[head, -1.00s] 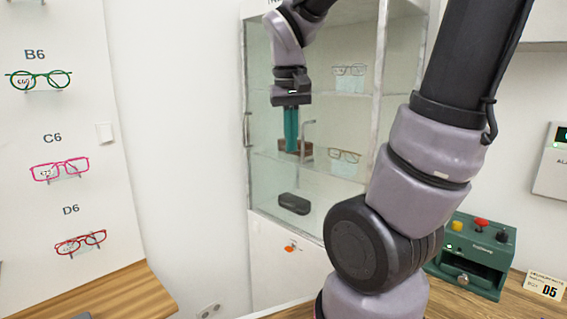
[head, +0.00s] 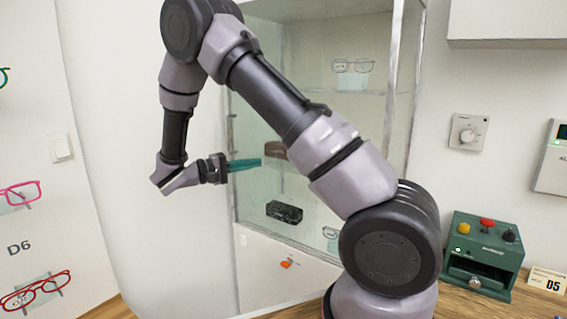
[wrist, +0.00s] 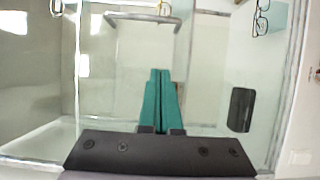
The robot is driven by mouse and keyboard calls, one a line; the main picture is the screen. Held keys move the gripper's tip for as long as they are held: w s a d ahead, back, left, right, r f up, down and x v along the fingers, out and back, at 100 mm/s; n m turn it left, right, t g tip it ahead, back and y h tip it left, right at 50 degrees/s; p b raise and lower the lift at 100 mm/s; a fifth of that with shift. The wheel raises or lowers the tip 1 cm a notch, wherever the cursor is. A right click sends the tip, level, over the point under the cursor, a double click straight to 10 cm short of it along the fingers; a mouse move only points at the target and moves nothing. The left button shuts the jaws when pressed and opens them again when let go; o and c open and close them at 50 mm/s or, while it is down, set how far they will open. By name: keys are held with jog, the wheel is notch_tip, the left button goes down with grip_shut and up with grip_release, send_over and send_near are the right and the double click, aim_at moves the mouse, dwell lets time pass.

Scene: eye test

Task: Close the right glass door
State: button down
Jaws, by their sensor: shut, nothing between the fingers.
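The glass-fronted cabinet (head: 310,95) stands at the back centre; its glass front also shows in the wrist view (wrist: 215,60). My gripper (head: 258,162) has teal fingers, shut together and empty, pointing right toward the glass at the cabinet's left side. In the wrist view the fingers (wrist: 160,80) point at the glass, and a grey bar handle (wrist: 142,17) lies beyond their tips. I cannot tell whether the fingertips touch the glass. My arm hides part of the cabinet front, and how far the right door stands open is unclear.
A dark case (head: 285,212) and glasses (head: 353,66) are on the cabinet shelves. A green box with buttons (head: 483,250) stands on the wooden counter at right. Glasses displays (head: 36,291) line the left wall. Open space lies left of the cabinet.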

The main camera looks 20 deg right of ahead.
jog(key=s+d, duration=0.2)
jog(key=d, duration=0.9)
jog(key=shift+s, duration=0.2)
jog(key=shift+d, duration=0.1)
